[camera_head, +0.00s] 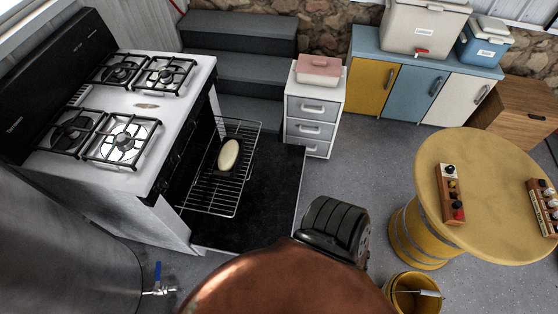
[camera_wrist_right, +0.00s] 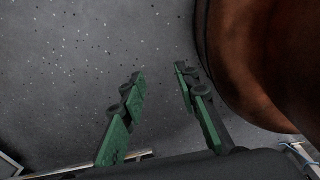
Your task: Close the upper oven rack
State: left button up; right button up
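The upper oven rack (camera_head: 236,190) is a wire rack pulled out of the oven, level above the lowered black oven door (camera_head: 265,220). A pale oval loaf-like thing (camera_head: 229,154) sits on it in a small dark dish. The white stove (camera_head: 135,105) with its black burners stands at the left. The oven's inside is mostly hidden from this angle. My right gripper (camera_wrist_right: 160,76) shows in the right wrist view with its two green fingers apart and nothing between them, over speckled grey floor. The rack is not in that view. My left gripper is in neither view.
A large copper-brown rounded body (camera_head: 290,285) fills the bottom centre; a similar one (camera_wrist_right: 262,60) is close beside my right gripper. A drawer unit (camera_head: 315,110) stands behind the door. A round yellow table (camera_head: 490,190) is at the right.

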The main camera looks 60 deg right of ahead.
aim_at(245, 179)
jog(key=z, duration=1.75)
